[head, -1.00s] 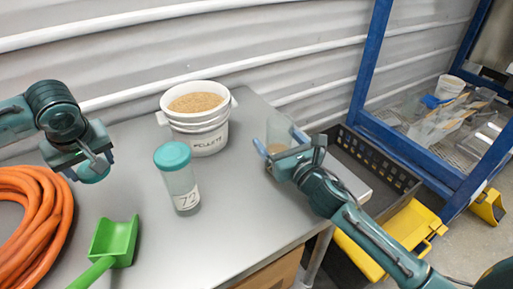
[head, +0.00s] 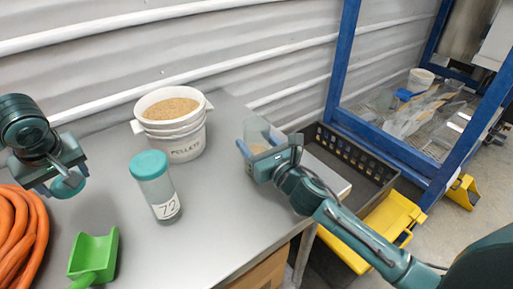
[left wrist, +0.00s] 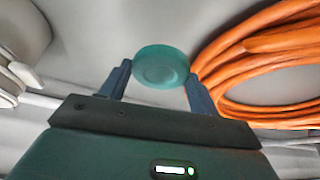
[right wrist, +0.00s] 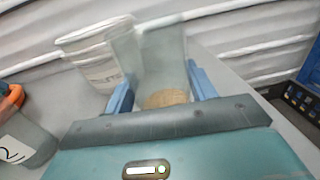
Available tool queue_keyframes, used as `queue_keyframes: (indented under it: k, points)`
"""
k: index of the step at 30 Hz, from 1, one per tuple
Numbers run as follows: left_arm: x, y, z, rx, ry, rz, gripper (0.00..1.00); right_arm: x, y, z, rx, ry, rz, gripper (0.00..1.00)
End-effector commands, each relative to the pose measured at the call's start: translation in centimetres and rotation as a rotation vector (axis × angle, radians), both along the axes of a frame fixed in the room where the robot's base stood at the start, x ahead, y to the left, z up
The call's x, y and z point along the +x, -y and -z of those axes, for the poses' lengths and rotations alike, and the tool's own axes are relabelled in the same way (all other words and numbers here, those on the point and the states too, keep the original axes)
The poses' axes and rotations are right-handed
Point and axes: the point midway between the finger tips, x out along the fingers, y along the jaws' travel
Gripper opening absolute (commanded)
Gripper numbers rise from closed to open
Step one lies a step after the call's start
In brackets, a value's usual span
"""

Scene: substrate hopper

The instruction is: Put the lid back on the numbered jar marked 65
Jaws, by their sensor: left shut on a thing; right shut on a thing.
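My left gripper (head: 65,178) is shut on a round teal lid (head: 69,185), held in the air at the left; the lid also shows between the fingers in the left wrist view (left wrist: 161,67). My right gripper (head: 262,158) is shut on a clear, lidless jar (head: 262,132) near the table's right side. The right wrist view shows this jar (right wrist: 164,60) with tan material at its bottom. Its number is not visible, and I cannot tell whether it touches the table. Another jar (head: 163,190), marked 72, stands upright on the table with a teal lid on.
A white pellet bucket (head: 183,146) stands behind jar 72. A green scoop (head: 92,256) and a coiled orange hose (head: 22,235) lie at the left. A black crate (head: 375,170) is beyond the table's right edge. The table's middle front (head: 205,235) is clear.

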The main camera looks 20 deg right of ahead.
Motion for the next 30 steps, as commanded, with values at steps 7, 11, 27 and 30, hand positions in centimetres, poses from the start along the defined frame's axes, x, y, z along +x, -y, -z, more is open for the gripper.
queue_keyframes:
  k: [7,11,27,30]
  points:
    - [0.0,0.0,-0.8,0.000,0.000,0.000,0.41,0.0,0.0,-3.2,-0.003,0.009,-0.002,0.24]
    - [0.0,0.0,-1.4,0.000,0.000,0.000,0.41,0.0,0.0,-6.0,-0.005,0.010,-0.002,0.24]
    - [0.0,0.0,-2.0,0.000,0.000,0.000,0.41,0.0,0.0,-10.1,0.001,0.002,0.000,0.24]
    - [0.0,0.0,-2.0,0.000,0.000,0.000,0.41,0.0,0.0,-10.1,0.001,0.002,0.000,0.24]
